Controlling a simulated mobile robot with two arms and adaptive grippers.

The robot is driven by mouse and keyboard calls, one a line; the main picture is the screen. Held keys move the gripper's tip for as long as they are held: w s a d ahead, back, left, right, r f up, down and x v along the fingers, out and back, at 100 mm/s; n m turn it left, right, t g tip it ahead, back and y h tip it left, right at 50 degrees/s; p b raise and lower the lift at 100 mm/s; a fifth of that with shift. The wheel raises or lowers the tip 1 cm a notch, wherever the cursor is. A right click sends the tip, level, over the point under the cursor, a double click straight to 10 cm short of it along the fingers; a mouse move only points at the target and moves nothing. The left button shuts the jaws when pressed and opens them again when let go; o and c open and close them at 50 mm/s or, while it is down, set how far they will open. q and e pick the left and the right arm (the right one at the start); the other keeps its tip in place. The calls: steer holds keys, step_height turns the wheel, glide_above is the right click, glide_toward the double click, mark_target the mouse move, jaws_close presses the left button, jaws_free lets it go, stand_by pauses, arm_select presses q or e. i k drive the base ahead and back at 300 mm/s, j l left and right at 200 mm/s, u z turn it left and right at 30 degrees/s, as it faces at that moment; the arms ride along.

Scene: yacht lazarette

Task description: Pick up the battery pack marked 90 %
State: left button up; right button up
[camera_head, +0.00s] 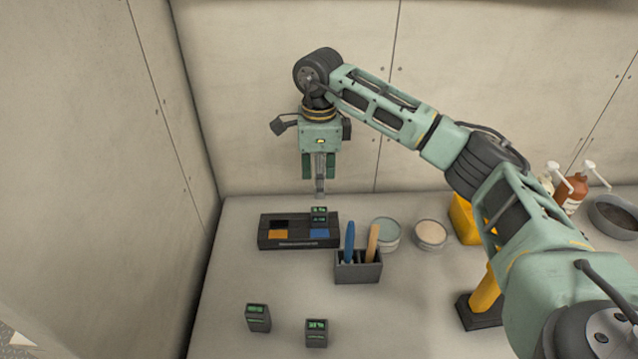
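Three dark battery packs with green displays are in view. One battery pack (319,215) stands in the right part of a black charger (285,243). Another pack (258,318) and a third pack (316,333) stand apart at the front of the counter. The display digits are too small to read surely, so I cannot tell which is marked 90 %. My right gripper (320,190) points down just above and behind the pack in the charger. Its fingers are seen nearly edge-on, and their opening is unclear. My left gripper is out of view.
A dark holder (358,267) with a blue and a tan handle stands right of the charger. Behind it are two round tins (430,235). A yellow tool (485,297), pump bottles (571,193) and a bowl (615,215) lie to the right. Walls close the left and back.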

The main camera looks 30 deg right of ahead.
mark_target(257, 316)
steer(key=k+j, duration=0.5)
steer(key=k, duration=0.2)
steer(key=k+j, duration=0.5)
steer(key=k, duration=0.15)
